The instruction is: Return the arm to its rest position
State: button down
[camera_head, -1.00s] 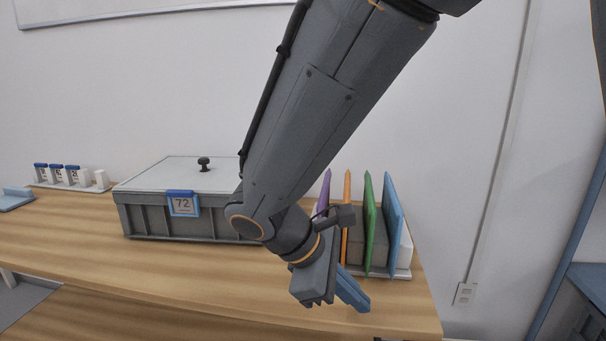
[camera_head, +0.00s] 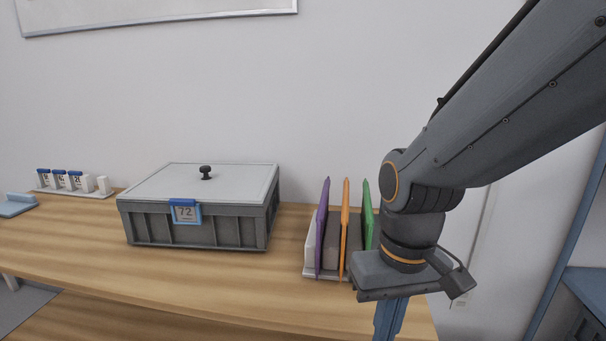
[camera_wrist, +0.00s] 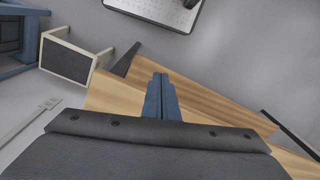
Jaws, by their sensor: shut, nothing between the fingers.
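My gripper (camera_head: 389,320) hangs pointing down at the right of the head view, in front of the bench's right end. Its blue fingers are together with nothing between them, and their tips run towards the lower edge of that view. In the wrist view the shut fingers (camera_wrist: 161,98) show against the wooden bench top. My arm comes in from the upper right and hides part of the folder rack's right side.
A grey lidded box (camera_head: 200,215) tagged 72 stands on the wooden bench (camera_head: 210,285). A rack with purple (camera_head: 321,235), orange (camera_head: 345,235) and green (camera_head: 367,215) folders stands close behind my gripper. Small tagged holders (camera_head: 73,182) are at far left. The bench front is clear.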

jog(key=d+r+m+p, duration=0.2)
jog(key=d+r+p, duration=0.4)
jog(key=p, duration=0.6)
jog(key=shift+s+d+r+h, duration=0.2)
jog(key=shift+d+r+h, duration=0.1)
jog(key=shift+d, duration=0.15)
